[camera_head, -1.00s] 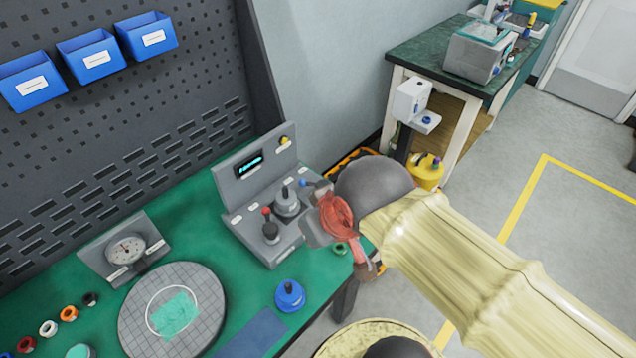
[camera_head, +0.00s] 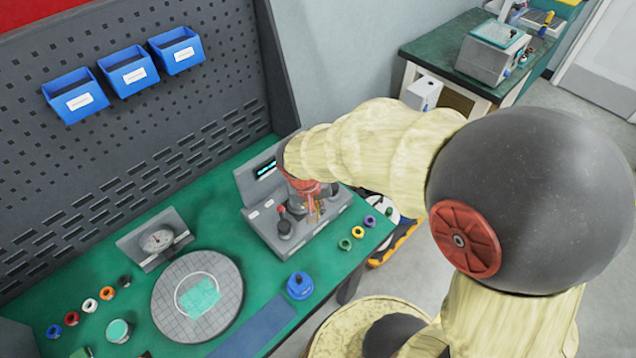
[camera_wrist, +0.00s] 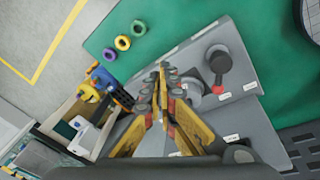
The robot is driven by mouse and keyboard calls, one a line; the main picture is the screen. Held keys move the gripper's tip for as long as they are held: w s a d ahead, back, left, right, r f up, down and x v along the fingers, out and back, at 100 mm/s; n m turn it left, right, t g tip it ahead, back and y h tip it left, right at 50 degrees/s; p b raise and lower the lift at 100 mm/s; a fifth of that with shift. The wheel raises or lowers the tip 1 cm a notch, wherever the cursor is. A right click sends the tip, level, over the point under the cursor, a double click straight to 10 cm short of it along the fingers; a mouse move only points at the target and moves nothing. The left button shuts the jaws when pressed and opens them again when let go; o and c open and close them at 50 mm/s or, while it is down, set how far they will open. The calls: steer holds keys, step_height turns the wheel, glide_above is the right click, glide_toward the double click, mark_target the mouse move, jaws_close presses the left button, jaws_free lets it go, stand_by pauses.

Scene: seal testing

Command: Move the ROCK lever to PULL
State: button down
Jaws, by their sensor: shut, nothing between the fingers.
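A grey control console (camera_head: 300,240) with a small lit display stands on the green bench. A round grey lever base (camera_wrist: 190,88) is partly hidden beside my fingertips. My gripper (camera_wrist: 163,68) is shut and empty, low over the console; it also shows in the head view (camera_head: 313,214). I cannot read which lever is ROCK or where PULL lies.
Several coloured rings (camera_head: 358,232) lie at the bench's right edge. Blue bins (camera_head: 128,72) hang on the pegboard.

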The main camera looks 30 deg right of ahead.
steer(key=shift+w+d+f+m+t, duration=0.15)
steer(key=shift+w+m+t, duration=0.1)
steer(key=shift+w+m, duration=0.7)
steer(key=shift+w+d+r+m+t, duration=0.1)
steer(key=shift+w+m+t, duration=0.2)
steer(key=shift+w+m, duration=0.6)
steer(key=shift+w+d+f+m+t, duration=0.15)
steer(key=shift+w+m+t, duration=0.1)
steer(key=shift+w+m, duration=0.7)
steer(key=shift+w, duration=0.15)
steer(key=b+x, duration=0.2)
steer(key=x, duration=0.8)
steer(key=shift+d, duration=0.15)
steer(key=shift+w+d, duration=1)
steer(key=shift+d, duration=0.1)
steer(key=shift+w+d, duration=0.3)
steer(key=shift+w, duration=0.1)
